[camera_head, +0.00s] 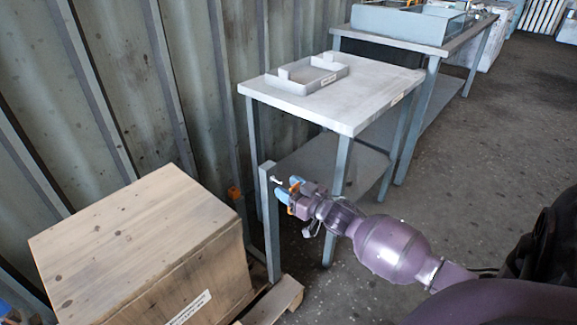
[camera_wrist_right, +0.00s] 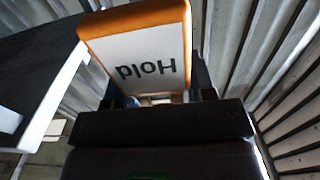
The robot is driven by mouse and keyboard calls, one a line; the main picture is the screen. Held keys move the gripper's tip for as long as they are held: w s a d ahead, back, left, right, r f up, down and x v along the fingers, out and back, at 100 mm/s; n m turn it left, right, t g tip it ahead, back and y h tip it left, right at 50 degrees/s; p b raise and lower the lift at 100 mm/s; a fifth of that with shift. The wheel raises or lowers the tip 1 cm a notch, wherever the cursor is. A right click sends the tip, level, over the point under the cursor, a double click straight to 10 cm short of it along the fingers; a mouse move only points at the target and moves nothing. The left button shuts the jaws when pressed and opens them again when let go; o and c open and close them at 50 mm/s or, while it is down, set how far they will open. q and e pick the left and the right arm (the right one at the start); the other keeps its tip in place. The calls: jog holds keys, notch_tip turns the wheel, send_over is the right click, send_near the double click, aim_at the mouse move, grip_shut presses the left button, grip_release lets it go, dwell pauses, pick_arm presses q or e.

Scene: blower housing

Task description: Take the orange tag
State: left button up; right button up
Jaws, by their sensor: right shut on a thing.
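The orange tag (camera_wrist_right: 140,58) fills the top middle of the right wrist view. It has an orange rim and a white face with the word "Hold", which reads upside down there. My right gripper (camera_head: 287,190) is shut on it, beside the top of a grey post (camera_head: 269,225). In the head view only small orange bits of the tag (camera_head: 295,186) show between the bluish fingers. A small light peg (camera_head: 277,181) sticks out near the post top; I cannot tell whether the tag touches it. My left gripper is not in view.
A wooden crate (camera_head: 130,235) stands at the lower left, with a pallet (camera_head: 275,301) beside it. A grey table (camera_head: 370,95) with a shallow tray (camera_head: 330,68) stands behind the post. A longer bench (camera_head: 440,52) stands farther back. A corrugated wall (camera_head: 120,80) runs along the left.

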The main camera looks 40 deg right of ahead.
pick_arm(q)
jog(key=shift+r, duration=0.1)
pick_arm(e)
jog(key=shift+s, duration=0.1)
jog(key=shift+s+d+r+p, duration=0.15)
jog(key=shift+s+p, duration=0.4)
jog(key=shift+s, duration=0.6)
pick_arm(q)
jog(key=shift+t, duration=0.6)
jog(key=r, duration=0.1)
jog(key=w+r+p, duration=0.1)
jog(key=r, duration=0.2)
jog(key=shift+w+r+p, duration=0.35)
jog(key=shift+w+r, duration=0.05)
pick_arm(e)
jog(key=s, duration=0.5)
jog(key=shift+s+d+f, duration=0.15)
jog(key=shift+s+f, duration=0.05)
jog(key=shift+s, duration=0.05)
jog(key=shift+d+f, duration=0.1)
